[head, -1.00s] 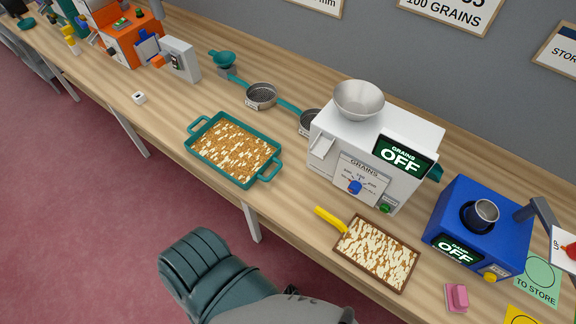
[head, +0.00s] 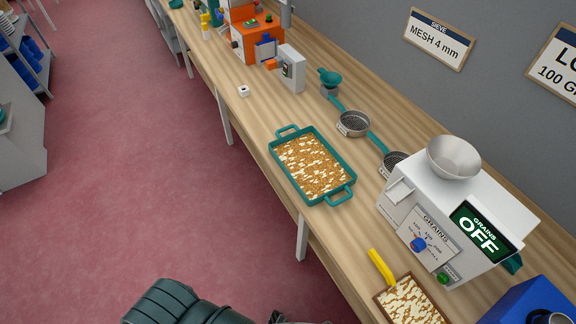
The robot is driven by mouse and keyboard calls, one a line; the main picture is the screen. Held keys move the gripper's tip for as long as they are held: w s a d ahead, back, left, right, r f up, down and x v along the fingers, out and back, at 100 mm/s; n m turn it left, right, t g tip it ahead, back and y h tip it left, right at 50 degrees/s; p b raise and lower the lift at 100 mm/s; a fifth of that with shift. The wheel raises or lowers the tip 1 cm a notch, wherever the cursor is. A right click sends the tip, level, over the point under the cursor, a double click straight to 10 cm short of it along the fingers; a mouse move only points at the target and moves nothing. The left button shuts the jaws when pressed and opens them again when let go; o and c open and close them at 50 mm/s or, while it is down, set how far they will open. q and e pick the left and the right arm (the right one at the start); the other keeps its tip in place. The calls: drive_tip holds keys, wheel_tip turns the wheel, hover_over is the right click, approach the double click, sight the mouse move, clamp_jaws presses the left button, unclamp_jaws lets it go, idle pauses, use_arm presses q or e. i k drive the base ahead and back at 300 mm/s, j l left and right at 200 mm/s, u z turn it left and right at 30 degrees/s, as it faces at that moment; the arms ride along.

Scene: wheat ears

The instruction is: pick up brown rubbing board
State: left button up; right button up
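A brown-rimmed board (head: 380,302) with a yellow handle (head: 381,268) lies flat near the table's front edge at the lower right. Its face is covered with a cream and brown mottled pattern, and the bottom of the picture cuts off its near end. It looks like the brown rubbing board. Neither gripper's fingers show. A dark ribbed part of my own body shows at the bottom edge, left of the board and apart from it.
A teal two-handled tray (head: 343,184) of wheat ears sits left of the board. A white grain machine (head: 418,212) with a metal bowl (head: 454,158) stands behind the board. A blue machine (head: 508,306) is at the lower right corner. Sieves (head: 354,123) lie further back.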

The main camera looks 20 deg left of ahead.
sight(405, 301)
drive_tip(key=u, duration=0.55)
drive_tip(key=z, duration=1.7)
drive_tip(key=j+z, duration=0.25)
drive_tip(key=j, duration=0.55)
drive_tip(key=k, duration=0.05)
